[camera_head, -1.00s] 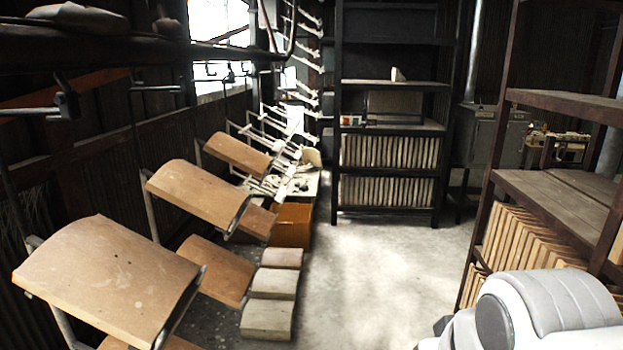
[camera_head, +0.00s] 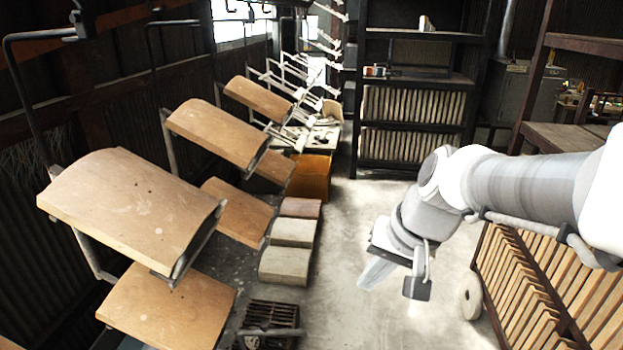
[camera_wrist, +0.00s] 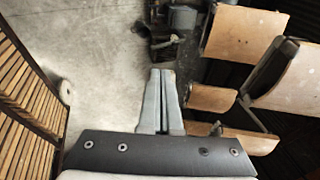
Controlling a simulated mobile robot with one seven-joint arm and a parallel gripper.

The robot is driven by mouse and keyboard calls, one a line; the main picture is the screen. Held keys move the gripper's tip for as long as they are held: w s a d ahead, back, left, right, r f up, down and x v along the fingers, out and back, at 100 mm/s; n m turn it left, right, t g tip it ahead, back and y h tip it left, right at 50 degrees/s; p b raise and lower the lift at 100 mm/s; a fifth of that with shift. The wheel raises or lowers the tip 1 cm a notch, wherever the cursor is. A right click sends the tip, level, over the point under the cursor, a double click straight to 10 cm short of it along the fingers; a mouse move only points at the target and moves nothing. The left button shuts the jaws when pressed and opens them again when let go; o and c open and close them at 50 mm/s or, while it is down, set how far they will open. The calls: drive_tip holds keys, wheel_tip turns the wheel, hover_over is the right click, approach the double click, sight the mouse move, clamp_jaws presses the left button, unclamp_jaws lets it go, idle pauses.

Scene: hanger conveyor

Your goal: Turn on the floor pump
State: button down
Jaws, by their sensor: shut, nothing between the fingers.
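A dark, grated metal machine (camera_head: 272,318) stands on the floor at the bottom edge of the head view, partly cut off. It may be the floor pump, but I cannot tell for sure. A dark machine with a cylindrical part (camera_wrist: 182,18) shows at the top of the wrist view, likely the same one. I cannot make out a switch on it. My gripper (camera_head: 372,274) hangs above the open floor to the right of the machine, apart from it. In the wrist view my gripper (camera_wrist: 161,76) is shut, its two grey fingers together and empty.
Brown hanging boards (camera_head: 130,205) on metal hangers line the left side. Pale blocks (camera_head: 286,265) lie on the floor beside an orange box (camera_head: 309,178). A rack of wooden slats (camera_head: 540,290) stands right, a dark shelf (camera_head: 412,108) behind. The concrete middle floor is clear.

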drive_tip(key=w+a+f+m+g+y+b, duration=0.1)
drive_tip(key=w+a+f+m+b, duration=0.4)
drive_tip(key=f, duration=0.8)
drive_tip(key=w+a+f+g+y+b, duration=0.15)
drive_tip(key=w+a+f, duration=0.35)
drive_tip(key=f, duration=0.7)
drive_tip(key=w+a+f+m+y+b, duration=0.25)
drive_tip(key=w+f, duration=0.45)
drive_tip(key=f, duration=0.6)
wheel_tip(320, 180, down, 24)
drive_tip(key=s+a+m+b, duration=0.3)
drive_tip(key=m+b, duration=0.2)
drive_tip(key=s+f+m+b, duration=0.1)
drive_tip(key=s+f, duration=0.3)
drive_tip(key=f, duration=0.6)
drive_tip(key=s+f+m+b, duration=0.2)
drive_tip(key=s+f, duration=0.3)
drive_tip(key=f, duration=0.6)
drive_tip(key=shift+d+f+m+h, duration=0.3)
drive_tip(key=shift+d+m, duration=0.1)
drive_tip(key=shift+m, duration=0.35)
